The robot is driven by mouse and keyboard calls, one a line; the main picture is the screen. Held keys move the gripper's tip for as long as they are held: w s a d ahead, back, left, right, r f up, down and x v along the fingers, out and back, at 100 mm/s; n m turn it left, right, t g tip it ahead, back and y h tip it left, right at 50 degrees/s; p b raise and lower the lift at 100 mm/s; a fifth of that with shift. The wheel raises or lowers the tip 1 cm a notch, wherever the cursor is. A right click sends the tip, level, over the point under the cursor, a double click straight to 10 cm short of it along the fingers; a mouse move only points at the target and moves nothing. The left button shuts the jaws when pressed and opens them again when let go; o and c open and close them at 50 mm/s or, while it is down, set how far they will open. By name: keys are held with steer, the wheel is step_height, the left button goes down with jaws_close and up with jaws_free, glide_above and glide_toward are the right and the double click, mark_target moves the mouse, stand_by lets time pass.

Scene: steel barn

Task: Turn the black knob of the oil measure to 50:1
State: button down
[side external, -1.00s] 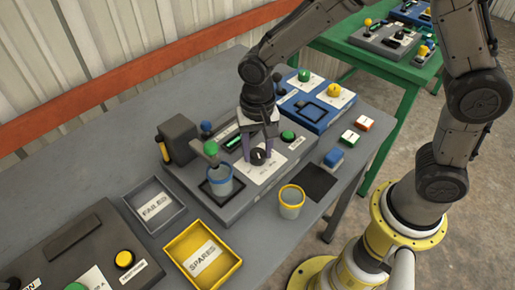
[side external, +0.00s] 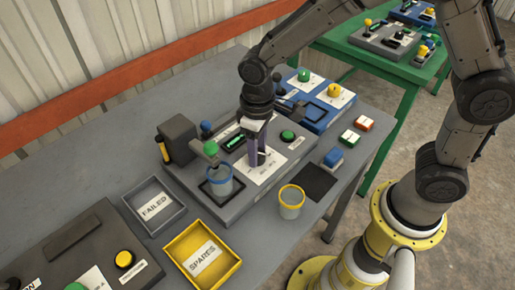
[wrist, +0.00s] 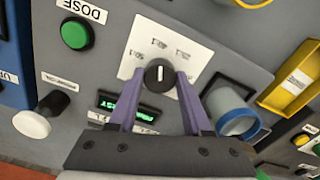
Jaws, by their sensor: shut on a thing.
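The oil measure (side external: 215,210) is a grey console on the bench. Its black knob (wrist: 159,76) sits on a white dial plate (wrist: 195,50) in the wrist view, with a white pointer line running nearly straight up and down there. Small marks surround the knob, too small to read for sure. My gripper (wrist: 159,80) is shut on the knob, one purple finger on each side. In the side view my gripper (side external: 257,162) points down at the plate and its fingers hide the knob. A green-lit display (wrist: 128,105) is partly covered by a finger.
A green DOSE button (wrist: 76,33) and a white knob (wrist: 40,115) are near. A blue-rimmed cup (side external: 219,183) stands under the green-topped spout. A yellow-rimmed cup (side external: 291,202), a yellow SPARES tray (side external: 232,270) and a grey FAILED tray (side external: 178,224) stand in front.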

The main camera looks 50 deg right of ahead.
steer(key=n, duration=0.5)
steer(key=shift+r+n, duration=0.1)
steer(key=shift+n, duration=0.2)
steer(key=n, duration=0.4)
steer(key=shift+n, duration=0.3)
steer(key=shift+c, duration=1.7)
jaws_free()
step_height(320, 180, up, 14)
